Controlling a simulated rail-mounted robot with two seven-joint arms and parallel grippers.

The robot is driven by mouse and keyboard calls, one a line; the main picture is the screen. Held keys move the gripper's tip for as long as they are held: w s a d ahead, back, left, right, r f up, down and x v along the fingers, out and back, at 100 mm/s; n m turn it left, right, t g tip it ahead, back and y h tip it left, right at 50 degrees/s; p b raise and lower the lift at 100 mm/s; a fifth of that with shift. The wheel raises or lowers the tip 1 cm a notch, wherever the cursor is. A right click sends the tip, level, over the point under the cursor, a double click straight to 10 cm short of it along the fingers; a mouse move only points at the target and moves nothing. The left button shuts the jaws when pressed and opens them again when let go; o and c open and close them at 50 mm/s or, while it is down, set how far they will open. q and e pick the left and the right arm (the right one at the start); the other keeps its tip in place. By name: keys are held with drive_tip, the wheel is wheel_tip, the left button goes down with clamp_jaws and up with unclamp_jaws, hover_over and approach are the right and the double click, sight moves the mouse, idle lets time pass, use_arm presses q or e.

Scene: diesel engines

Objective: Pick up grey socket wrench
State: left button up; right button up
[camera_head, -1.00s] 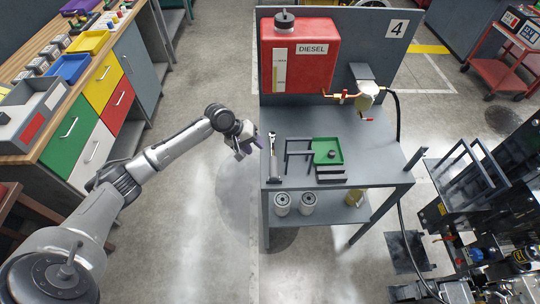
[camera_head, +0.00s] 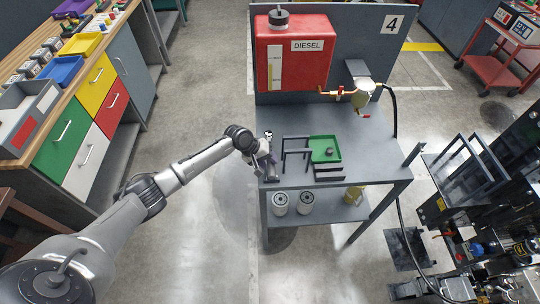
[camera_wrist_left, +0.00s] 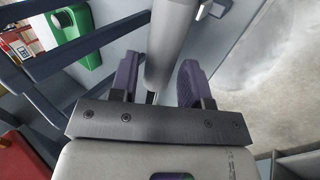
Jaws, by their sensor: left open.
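The grey socket wrench (camera_head: 268,134) lies along the left edge of the grey workbench top (camera_head: 370,162). In the head view my left gripper (camera_head: 267,164) is over it and hides its middle. In the left wrist view the wrench's grey shaft (camera_wrist_left: 174,40) runs between the two purple fingertips of my left gripper (camera_wrist_left: 158,78). The fingers are open, one on each side of the shaft, with gaps visible. Whether either finger touches it cannot be told. My right gripper is not in view.
A dark frame stand (camera_head: 296,148) and a green tray (camera_head: 325,143) sit just right of the wrench. A red diesel tank (camera_head: 293,65) stands at the back. Two white filters (camera_head: 280,204) are on the lower shelf. The floor left of the bench is clear.

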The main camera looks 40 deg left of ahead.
use_arm(q)
drive_tip(key=shift+x, duration=1.1)
clamp_jaws()
